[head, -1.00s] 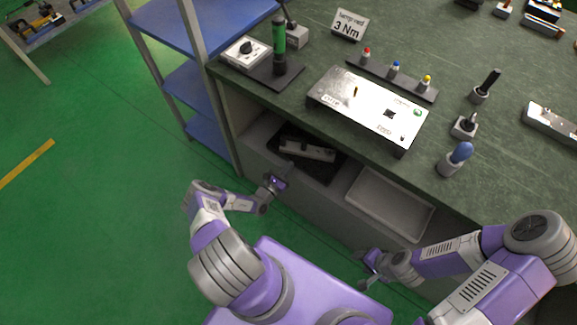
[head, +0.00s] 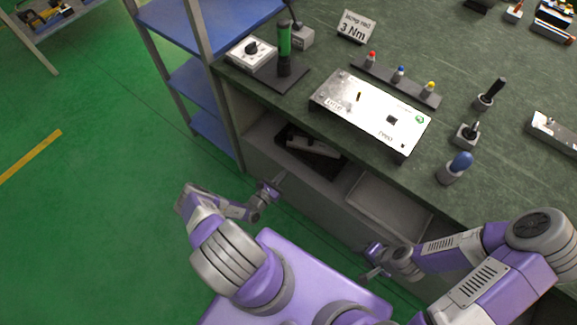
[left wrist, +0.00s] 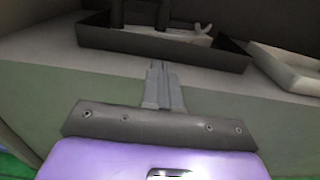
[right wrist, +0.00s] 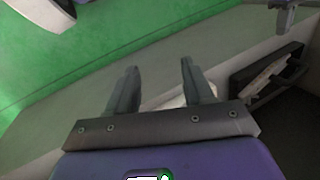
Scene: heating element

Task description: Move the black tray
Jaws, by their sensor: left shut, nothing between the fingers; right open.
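The black tray (head: 334,171) sits on the shelf under the green workbench, with a grey-white part (head: 313,147) in it. In the left wrist view its dark front wall (left wrist: 160,42) spans the top. My left gripper (head: 279,181) is shut and empty, in front of the shelf; its fingertips (left wrist: 158,66) point at the tray with a visible gap. My right gripper (head: 367,262) is open and empty, in front of the shelf's right part. In the right wrist view the tray (right wrist: 262,98) shows at right, away from the open fingers (right wrist: 158,72).
A light grey tray (head: 408,222) sits right of the black tray on the same shelf. The bench top above holds a silver control box (head: 370,112) and several knobs and tools. A blue shelf rack (head: 205,90) stands at left. Green floor is clear in front.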

